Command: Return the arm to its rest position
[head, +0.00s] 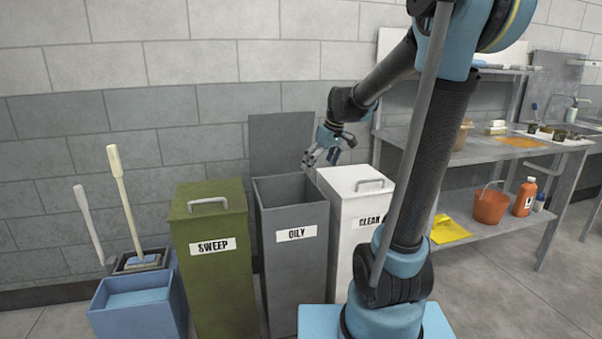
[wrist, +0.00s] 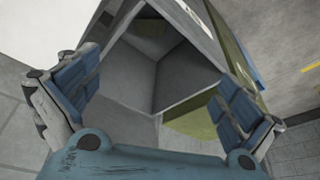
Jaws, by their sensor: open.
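My arm reaches from its blue base (head: 385,318) up and over toward the bins, bent at the elbow. My gripper (head: 322,158) hangs just above the right side of the open grey OILY bin (head: 293,262), near the white CLEAN bin's lid. In the wrist view my gripper (wrist: 160,98) has its two blue-padded fingers spread wide, with nothing between them. Behind them shows the grey inside of the OILY bin (wrist: 130,85).
The OILY bin's raised lid (head: 278,142) stands against the wall. The closed green SWEEP bin (head: 212,275) is left of it, the closed white CLEAN bin (head: 347,225) right. A blue mop bucket (head: 135,305) stands far left. A metal bench (head: 490,150) stands right, with open floor before it.

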